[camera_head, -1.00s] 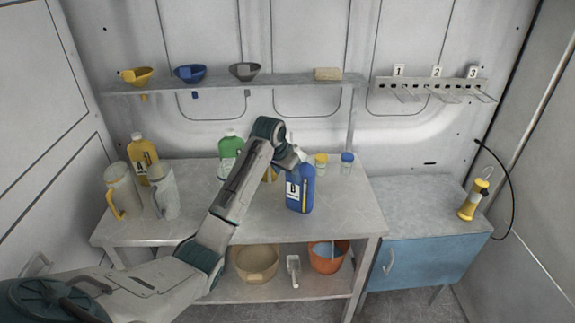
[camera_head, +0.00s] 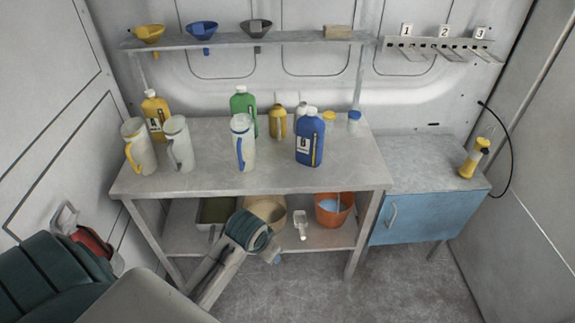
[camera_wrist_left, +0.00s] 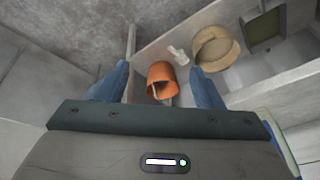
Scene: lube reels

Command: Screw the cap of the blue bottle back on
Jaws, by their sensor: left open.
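The blue bottle (camera_head: 310,145), labelled B, stands upright near the front right of the table top. A white top shows at its neck (camera_head: 312,112). Another pale top stands just left of and behind it, and I cannot tell whether it belongs to a separate container. My left arm reaches down in front of the lower shelf in the head view, with its gripper mostly hidden there. In the left wrist view my left gripper (camera_wrist_left: 157,88) is open, its two blue fingers apart with nothing between them. My right gripper is out of view.
On the table (camera_head: 215,178) stand a blue-handled jug (camera_head: 243,145), a green bottle (camera_head: 244,103), a yellow bottle (camera_head: 155,115) and small capped jars. The lower shelf holds an orange bucket (camera_head: 333,212) and a tan basin (camera_head: 266,209). A blue cabinet (camera_head: 420,215) stands right.

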